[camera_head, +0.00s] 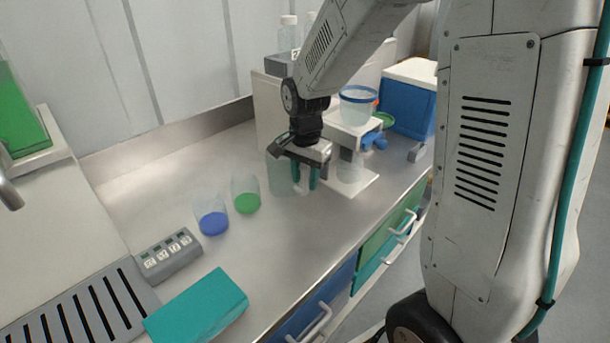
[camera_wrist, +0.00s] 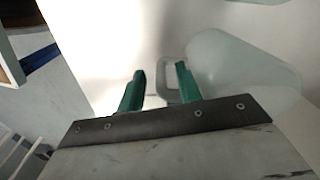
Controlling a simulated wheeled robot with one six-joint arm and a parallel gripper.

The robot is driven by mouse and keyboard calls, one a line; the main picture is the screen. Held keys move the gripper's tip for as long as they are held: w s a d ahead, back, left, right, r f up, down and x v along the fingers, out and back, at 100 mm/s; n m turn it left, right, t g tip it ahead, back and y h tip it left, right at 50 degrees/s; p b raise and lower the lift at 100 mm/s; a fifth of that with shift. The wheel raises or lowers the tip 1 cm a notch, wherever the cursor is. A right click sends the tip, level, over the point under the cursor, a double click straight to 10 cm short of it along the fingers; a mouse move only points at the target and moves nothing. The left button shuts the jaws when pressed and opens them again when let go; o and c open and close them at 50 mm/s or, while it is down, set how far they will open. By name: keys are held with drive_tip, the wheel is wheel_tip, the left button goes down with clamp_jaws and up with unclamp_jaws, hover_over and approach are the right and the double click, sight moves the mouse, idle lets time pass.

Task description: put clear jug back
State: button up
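The clear jug (camera_head: 279,178) is a pale, see-through vessel standing on the steel counter, just left of my gripper. In the wrist view the jug (camera_wrist: 245,75) is at the right, with its loop handle (camera_wrist: 170,62) pointing toward my fingers. My gripper (camera_head: 304,184) is low over the counter with its green fingers apart. In the wrist view my gripper (camera_wrist: 158,75) has a clear gap between its fingertips, and the handle lies at and beyond the right finger. Whether a finger touches the handle I cannot tell.
Vessels with green (camera_head: 246,202) and blue (camera_head: 212,222) liquid stand to the left. A white stand (camera_head: 358,187) at the right holds a blue-rimmed clear container (camera_head: 358,104). A grey keypad box (camera_head: 169,256) and teal box (camera_head: 197,307) lie at front left. The counter's middle front is clear.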

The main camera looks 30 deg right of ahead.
wheel_tip(320, 180, up, 11)
drive_tip(key=s+a+r+n, duration=0.1)
drive_tip(key=s+n, duration=0.5)
drive_tip(key=s, duration=0.6)
drive_tip(key=s+a+r+n+t, duration=0.1)
drive_tip(key=s+n, duration=0.5)
drive_tip(key=s, duration=0.7)
drive_tip(key=shift+a+r, duration=0.35)
drive_tip(key=shift+r, duration=0.4)
